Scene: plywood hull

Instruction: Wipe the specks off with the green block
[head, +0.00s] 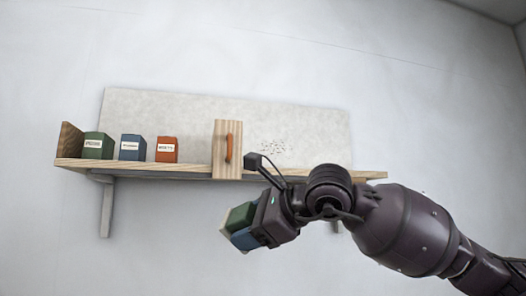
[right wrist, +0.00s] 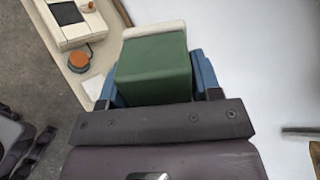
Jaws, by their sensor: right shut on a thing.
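The green block (head: 240,216) has a pale layer along one side. My right gripper (head: 243,229) is shut on it and holds it in front of the wall, below the shelf. In the right wrist view the green block (right wrist: 152,68) sits between blue fingers, its pale layer at the far edge. The dark specks (head: 276,145) are clustered on a pale board (head: 310,120) behind the shelf, right of a wooden panel. The block is below and left of the specks, apart from the board. My left gripper is in neither view.
The wooden shelf (head: 140,168) carries a green box (head: 97,146), a blue box (head: 132,147) and an orange box (head: 167,150) at left. The upright wooden panel (head: 220,155) with an orange handle (head: 229,148) stands left of the specks. Shelf brackets (head: 106,210) hang below.

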